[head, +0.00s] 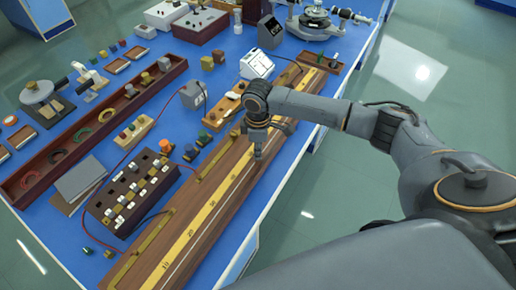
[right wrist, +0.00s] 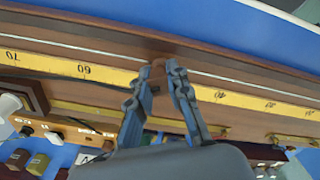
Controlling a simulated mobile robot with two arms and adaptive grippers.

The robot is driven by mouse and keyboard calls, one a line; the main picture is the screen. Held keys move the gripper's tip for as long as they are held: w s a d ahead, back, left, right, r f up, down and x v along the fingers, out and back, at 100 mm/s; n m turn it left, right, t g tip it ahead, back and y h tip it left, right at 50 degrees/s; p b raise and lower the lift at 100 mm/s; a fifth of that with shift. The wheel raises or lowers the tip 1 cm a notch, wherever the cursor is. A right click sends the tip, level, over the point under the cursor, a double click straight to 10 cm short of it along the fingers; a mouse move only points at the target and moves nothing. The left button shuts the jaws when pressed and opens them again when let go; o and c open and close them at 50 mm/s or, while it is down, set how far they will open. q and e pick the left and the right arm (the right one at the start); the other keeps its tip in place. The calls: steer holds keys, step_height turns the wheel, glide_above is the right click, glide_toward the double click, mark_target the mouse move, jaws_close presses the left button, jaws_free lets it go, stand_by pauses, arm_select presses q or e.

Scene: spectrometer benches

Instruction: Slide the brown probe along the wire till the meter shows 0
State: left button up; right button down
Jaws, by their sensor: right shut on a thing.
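The long wooden wire board (head: 228,213) runs along the right edge of the blue bench with a yellow scale (head: 190,233). The thin wire (right wrist: 88,47) runs beside the scale in the right wrist view. My right gripper (head: 258,152) is over the board, shut on the brown probe (right wrist: 158,68). Only a small part of the probe shows between the fingertips, at the wire, past the 60 mark. I cannot tell whether its tip touches the wire. A white-faced meter (head: 257,65) stands beyond the gripper; its reading is too small to tell. My left gripper is not in view.
A dark plug box (head: 130,213) stands left of the board, with small knobs and a red lead nearby. A long dark tray (head: 55,168) lies further left. A dark display box (head: 270,32) and a metal instrument (head: 317,22) stand at the back. The floor at right is clear.

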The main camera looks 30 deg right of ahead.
steer(key=shift+f+p, duration=0.15)
steer(key=shift+p, duration=0.2)
stand_by(0.6)
steer(key=shift+s+f, duration=0.25)
steer(key=shift+s, duration=0.05)
stand_by(2.8)
steer(key=shift+w+d, duration=0.15)
stand_by(0.7)
steer(key=shift+w+d+r, duration=0.1)
steer(key=shift+w+d, duration=0.05)
steer(key=shift+d, duration=0.15)
steer(key=shift+w+d+r+b, duration=0.15)
steer(key=shift+w+d, duration=0.35)
steer(key=shift+d, duration=0.25)
steer(key=shift+w+d+f+b, duration=0.15)
steer(key=shift+w+d, duration=0.3)
steer(key=shift+d, duration=0.3)
steer(key=shift+w+d+r+b, duration=0.15)
steer(key=shift+w+d, duration=0.35)
steer(key=shift+d, duration=0.25)
steer(key=shift+w+d+b, duration=0.3)
steer(key=shift+w+d, duration=0.2)
steer(key=shift+d, duration=0.3)
steer(key=shift+w+d+b, duration=0.3)
steer(key=shift+w+d, duration=0.25)
steer(key=shift+d, duration=0.3)
steer(key=shift+w+d+b, duration=0.3)
steer(key=shift+w+d, duration=0.2)
steer(key=shift+d, duration=0.3)
